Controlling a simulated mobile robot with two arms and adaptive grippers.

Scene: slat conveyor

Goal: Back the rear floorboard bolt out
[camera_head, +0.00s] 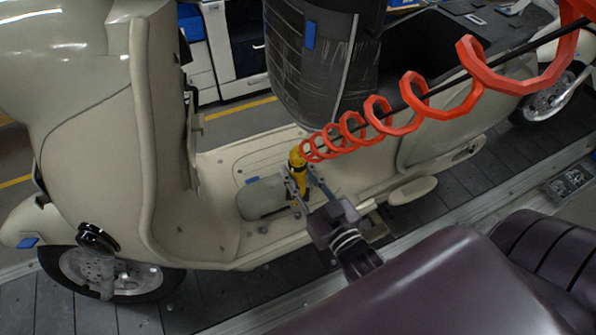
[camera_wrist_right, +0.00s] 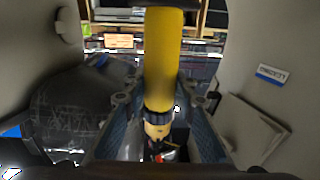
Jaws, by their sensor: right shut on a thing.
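The cream scooter's floorboard (camera_head: 215,175) lies between its leg shield and its seat body. My right gripper (camera_head: 298,184) is over the floorboard, shut on a yellow power driver (camera_head: 296,158). A coiled red hose (camera_head: 350,125) runs from the driver to the upper right. In the wrist view the driver's yellow body (camera_wrist_right: 163,60) stands between the two fingers of my right gripper (camera_wrist_right: 160,118), with a dark collar below it. The rear bolt and the driver's tip cannot be made out; the gripper hides that spot. My left gripper is not in view.
A grey rounded panel (camera_head: 263,198) lies on the floorboard beside the gripper. The leg shield (camera_head: 150,130) rises at the left. Dark conveyor slats (camera_head: 490,190) run beneath the scooter.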

